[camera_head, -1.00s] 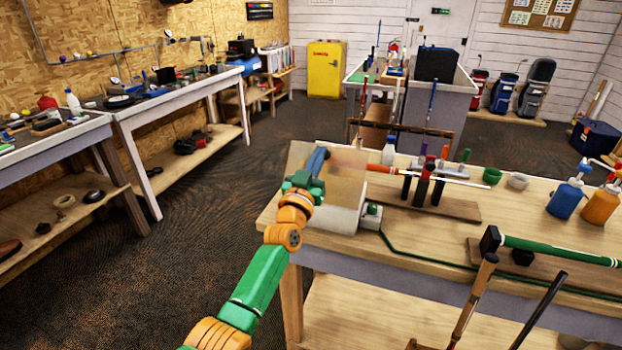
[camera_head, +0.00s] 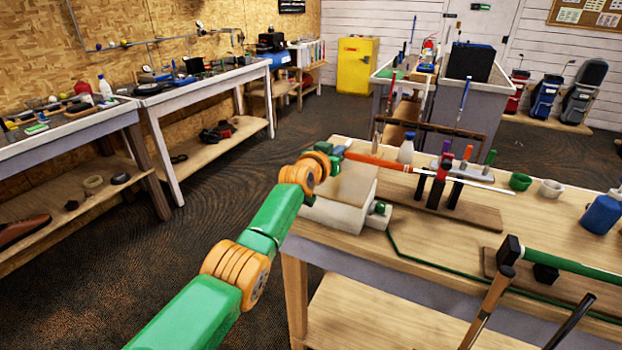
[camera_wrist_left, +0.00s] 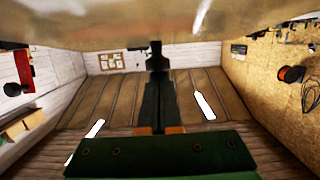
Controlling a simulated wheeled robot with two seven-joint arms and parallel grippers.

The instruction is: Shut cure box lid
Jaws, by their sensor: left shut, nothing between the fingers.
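The cure box (camera_head: 338,214) is a pale box at the near left corner of the workbench, with a small unit and green knob (camera_head: 379,208) at its right. In the left wrist view the shut, empty fingers (camera_wrist_left: 155,48) reach up toward a tan surface (camera_wrist_left: 160,20), probably the lid. Contact is unclear. My right gripper is out of view.
A club with an orange grip (camera_head: 378,161) rests in a stand (camera_head: 437,192) just right of the box. Another club with a green grip (camera_head: 570,262) lies at the front right. Open floor (camera_head: 225,215) lies to the left.

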